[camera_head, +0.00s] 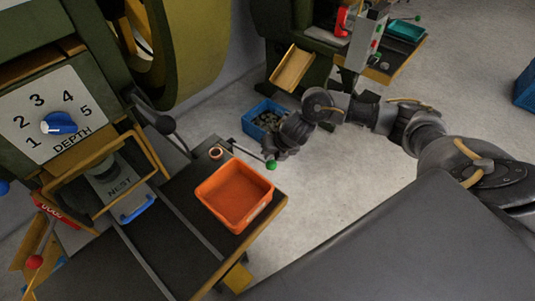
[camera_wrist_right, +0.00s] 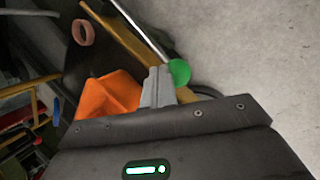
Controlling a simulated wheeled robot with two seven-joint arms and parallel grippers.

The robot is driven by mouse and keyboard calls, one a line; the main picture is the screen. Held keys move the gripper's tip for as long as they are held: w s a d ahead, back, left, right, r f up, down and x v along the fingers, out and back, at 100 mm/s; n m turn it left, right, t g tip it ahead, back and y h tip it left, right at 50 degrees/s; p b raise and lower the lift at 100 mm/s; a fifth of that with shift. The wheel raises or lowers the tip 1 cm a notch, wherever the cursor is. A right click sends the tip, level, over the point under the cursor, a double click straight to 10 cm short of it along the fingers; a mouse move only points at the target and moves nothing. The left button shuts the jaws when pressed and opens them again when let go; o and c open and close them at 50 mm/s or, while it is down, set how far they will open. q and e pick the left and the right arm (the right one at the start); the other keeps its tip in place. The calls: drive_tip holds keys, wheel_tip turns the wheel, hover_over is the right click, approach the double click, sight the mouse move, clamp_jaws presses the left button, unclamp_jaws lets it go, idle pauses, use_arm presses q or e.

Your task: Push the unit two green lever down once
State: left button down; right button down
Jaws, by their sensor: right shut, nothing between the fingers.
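A green ball knob (camera_head: 271,165) tops a thin metal lever (camera_head: 246,152) that sticks out from the near machine's bench. In the right wrist view the green knob (camera_wrist_right: 180,71) sits just right of my fingertips. My right gripper (camera_head: 270,155) is shut and empty, right at the knob; I cannot tell whether they touch. Its closed fingers also show in the right wrist view (camera_wrist_right: 158,86). A second green knob (camera_head: 418,17) is on the far machine at the back. No unit number is readable on either. My left gripper is not in view.
An orange tray (camera_head: 272,207) stands on the dark bench beside the lever, with a copper ring (camera_head: 216,153) behind it. A blue bin (camera_head: 250,129) is on the floor beyond. A red-knobbed lever (camera_head: 35,262) is at left. Open floor lies to the right.

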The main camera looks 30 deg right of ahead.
drive_tip(key=shift+s+d+f+b, duration=0.1)
drive_tip(key=shift+s+f+b, duration=0.2)
drive_tip(key=shift+f+b, duration=0.35)
idle(0.7)
idle(0.6)
drive_tip(key=shift+w+a+r+p, duration=0.1)
drive_tip(key=shift+w+r+p, duration=0.25)
drive_tip(key=shift+r+p, duration=0.5)
drive_tip(key=shift+w+a+r+p, duration=0.15)
drive_tip(key=shift+w+r+p, duration=0.15)
drive_tip(key=shift+r+p, duration=0.55)
drive_tip(key=shift+w+a+r+p, duration=0.1)
drive_tip(key=shift+w+r+p, duration=0.25)
drive_tip(key=shift+r+p, duration=0.5)
drive_tip(key=shift+r, duration=0.2)
drive_tip(key=r+p, duration=0.1)
drive_tip(key=w+r+p, duration=0.1)
drive_tip(key=r, duration=0.1)
drive_tip(key=r+p, duration=0.1)
drive_tip(key=shift+w+a+r+p, duration=0.2)
drive_tip(key=shift+w+a+p, duration=0.1)
drive_tip(key=shift+p, duration=0.05)
